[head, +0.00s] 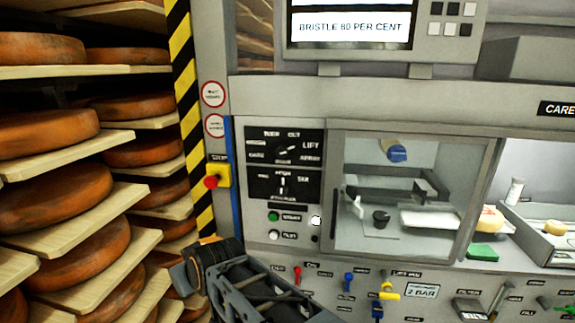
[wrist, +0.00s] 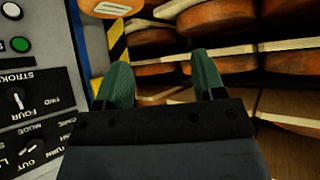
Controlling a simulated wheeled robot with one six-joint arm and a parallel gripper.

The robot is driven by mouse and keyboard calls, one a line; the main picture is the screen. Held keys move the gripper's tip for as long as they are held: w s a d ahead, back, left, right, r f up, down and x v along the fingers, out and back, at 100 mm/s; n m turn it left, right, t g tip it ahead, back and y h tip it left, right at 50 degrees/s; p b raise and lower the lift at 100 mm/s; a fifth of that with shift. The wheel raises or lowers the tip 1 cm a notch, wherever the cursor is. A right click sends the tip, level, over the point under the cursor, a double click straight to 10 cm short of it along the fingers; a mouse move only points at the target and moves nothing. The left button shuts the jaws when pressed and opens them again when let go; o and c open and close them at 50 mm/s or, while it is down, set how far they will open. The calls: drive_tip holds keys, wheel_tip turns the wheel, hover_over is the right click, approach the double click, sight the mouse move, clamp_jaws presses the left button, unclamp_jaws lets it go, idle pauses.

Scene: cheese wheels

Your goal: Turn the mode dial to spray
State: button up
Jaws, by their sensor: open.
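The mode dial (head: 288,151) is the upper of two black knobs on a dark panel, left of the glass window in the head view. Its white pointer slants to the upper right, toward the OUT and LIFT side. The wrist view shows the mode dial (wrist: 28,155) upside down at the lower left, partly cut off. The SPRAY label is too small to read. My gripper (wrist: 162,74) is open, with two green fingers apart and nothing between them. It is off to the side of the dial, in front of the cheese shelves, and touches nothing visible.
The stroke dial (head: 283,184) sits just below the mode dial. A red emergency knob (head: 211,182) on a yellow box is to the left. Shelves of cheese wheels (head: 63,188) fill the left side. Small coloured levers (head: 297,275) line the lower panel. A screen (head: 351,27) reads BRISTLE 80 PER CENT.

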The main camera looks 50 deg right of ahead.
drive_tip(key=w+d+t+h+b, duration=0.2)
drive_tip(key=w+d+t, duration=0.1)
drive_tip(key=w+d, duration=0.15)
drive_tip(key=m+h+b, duration=0.7)
drive_tip(key=h+b, duration=0.1)
drive_tip(key=h, duration=0.7)
approach(281, 154)
drive_tip(key=shift+m+t, duration=0.3)
drive_tip(key=p+x, duration=0.3)
drive_tip(key=x, duration=0.5)
drive_tip(key=shift+s+d+f+p, duration=0.15)
drive_tip(key=shift+f+p, duration=0.05)
drive_tip(key=shift+p, duration=0.15)
drive_tip(key=shift+x, duration=0.75)
drive_tip(key=shift+c, duration=0.2)
